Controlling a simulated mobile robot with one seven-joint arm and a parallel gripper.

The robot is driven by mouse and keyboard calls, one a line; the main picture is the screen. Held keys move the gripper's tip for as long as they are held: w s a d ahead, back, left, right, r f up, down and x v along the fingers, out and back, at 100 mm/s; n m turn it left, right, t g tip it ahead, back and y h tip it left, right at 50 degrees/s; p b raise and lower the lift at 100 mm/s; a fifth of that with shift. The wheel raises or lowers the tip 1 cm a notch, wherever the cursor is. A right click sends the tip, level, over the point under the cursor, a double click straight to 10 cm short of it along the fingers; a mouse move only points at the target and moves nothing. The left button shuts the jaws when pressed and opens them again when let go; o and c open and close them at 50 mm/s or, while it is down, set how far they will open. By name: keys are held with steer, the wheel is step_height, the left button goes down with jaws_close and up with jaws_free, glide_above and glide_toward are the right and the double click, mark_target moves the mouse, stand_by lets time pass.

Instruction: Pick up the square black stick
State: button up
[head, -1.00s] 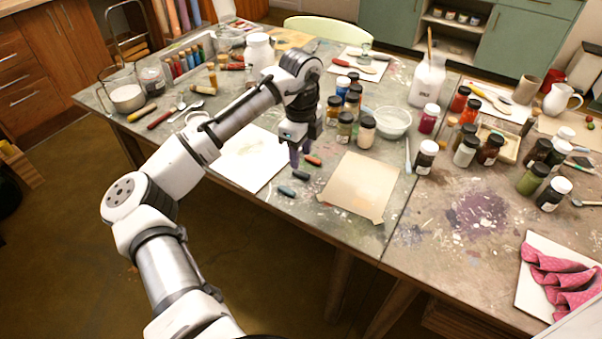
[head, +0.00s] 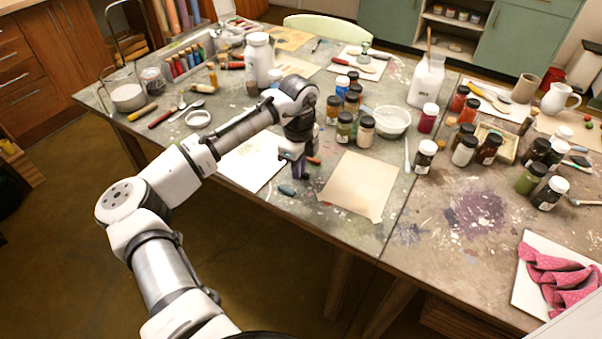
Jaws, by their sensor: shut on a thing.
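My gripper (head: 300,172) points down at the table between the white sheet and the beige paper. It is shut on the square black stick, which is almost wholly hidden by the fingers. A dark bit shows at the fingertips, and I cannot tell whether the stick is clear of the table. A teal stick (head: 287,190) lies just in front and to the left. A red-orange stick (head: 314,160) lies just behind the gripper, partly hidden.
Beige paper (head: 352,187) lies to the right and a white sheet (head: 240,163) to the left. Several jars, including an olive one (head: 344,128), and a white bowl (head: 390,122) stand behind. The table's front edge is near.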

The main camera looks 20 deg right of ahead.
stand_by(0.3)
step_height(320, 180, up, 20)
stand_by(0.4)
